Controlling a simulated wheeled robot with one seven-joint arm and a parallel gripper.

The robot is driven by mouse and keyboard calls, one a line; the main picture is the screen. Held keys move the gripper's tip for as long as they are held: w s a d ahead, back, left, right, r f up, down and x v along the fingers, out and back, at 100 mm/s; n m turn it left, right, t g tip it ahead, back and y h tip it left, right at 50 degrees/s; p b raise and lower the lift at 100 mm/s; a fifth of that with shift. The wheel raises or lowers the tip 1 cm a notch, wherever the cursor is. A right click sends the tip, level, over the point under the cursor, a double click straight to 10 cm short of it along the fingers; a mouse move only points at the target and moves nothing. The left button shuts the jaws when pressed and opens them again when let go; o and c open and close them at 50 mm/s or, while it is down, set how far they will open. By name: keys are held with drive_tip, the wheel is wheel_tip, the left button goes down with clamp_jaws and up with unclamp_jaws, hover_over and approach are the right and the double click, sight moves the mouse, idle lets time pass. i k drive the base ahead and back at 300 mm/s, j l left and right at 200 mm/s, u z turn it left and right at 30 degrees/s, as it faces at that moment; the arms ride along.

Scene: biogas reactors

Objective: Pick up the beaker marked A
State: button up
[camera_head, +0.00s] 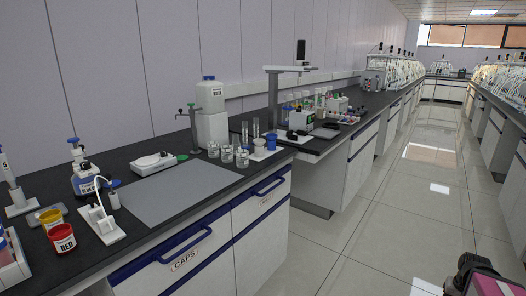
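Several small clear glass beakers stand in a cluster on the dark bench, in front of a white container. One beaker (213,150) is at the left of the cluster, one (227,154) in the middle and one (242,159) at the right front. Their markings are too small to read, so I cannot tell which one is A. No fingers of my gripper show; only a dark and grey part with a pink patch, which seems to be of my own arm, shows at the bottom right corner, far from the beakers.
A grey mat (181,192) lies left of the beakers. A blue cup (271,142) and tall cylinders (256,131) stand close on their right. A white balance (155,162) and red jar (64,238) are farther left. The tiled aisle floor (400,207) is clear.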

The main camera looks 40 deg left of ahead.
sight(242, 155)
drive_tip(key=i, duration=1.85)
drive_tip(key=i+l+u, duration=0.1)
drive_tip(key=i+u, duration=0.3)
drive_tip(key=i+l+u, duration=0.4)
drive_tip(key=i, duration=0.2)
drive_tip(key=j+u, duration=0.1)
drive_tip(key=u, duration=1.8)
